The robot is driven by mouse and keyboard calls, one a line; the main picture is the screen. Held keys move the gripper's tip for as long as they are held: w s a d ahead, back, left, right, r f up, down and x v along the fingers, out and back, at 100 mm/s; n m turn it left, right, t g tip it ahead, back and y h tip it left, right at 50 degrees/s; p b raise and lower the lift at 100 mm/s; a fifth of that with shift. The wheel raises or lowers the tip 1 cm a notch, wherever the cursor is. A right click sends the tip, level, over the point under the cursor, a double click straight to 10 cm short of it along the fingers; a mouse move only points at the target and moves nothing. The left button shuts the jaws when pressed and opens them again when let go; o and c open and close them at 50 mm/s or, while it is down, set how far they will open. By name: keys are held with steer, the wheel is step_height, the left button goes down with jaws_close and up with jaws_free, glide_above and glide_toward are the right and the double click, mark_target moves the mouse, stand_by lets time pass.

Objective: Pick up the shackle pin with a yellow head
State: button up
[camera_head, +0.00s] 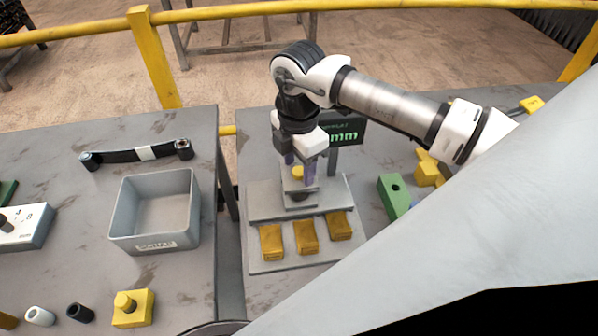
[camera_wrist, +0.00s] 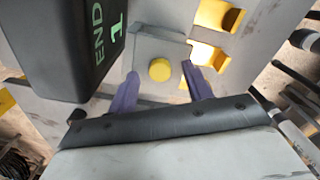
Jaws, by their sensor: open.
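The shackle pin's round yellow head (camera_head: 297,172) shows between my fingers on a grey block (camera_head: 300,199) of a stepped grey stand. In the wrist view the yellow head (camera_wrist: 160,69) sits on a light grey square plate, just beyond the fingertips and roughly midway between them. My gripper (camera_head: 299,176) points down over the stand. Its two purple fingers are apart and empty, also in the wrist view (camera_wrist: 160,80). The pin's shank is hidden. I cannot tell whether a finger touches the head.
A dark display with green text (camera_head: 345,132) stands close behind my gripper. Several yellow blocks (camera_head: 306,236) lie along the stand's front. A green block (camera_head: 394,196) is to the right. A grey bin (camera_head: 125,215) and a yellow block with a knob (camera_head: 133,308) are on the left table.

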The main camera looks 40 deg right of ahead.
steer(key=shift+f+b, duration=0.2)
steer(key=shift+b, duration=0.2)
stand_by(0.4)
jaws_close()
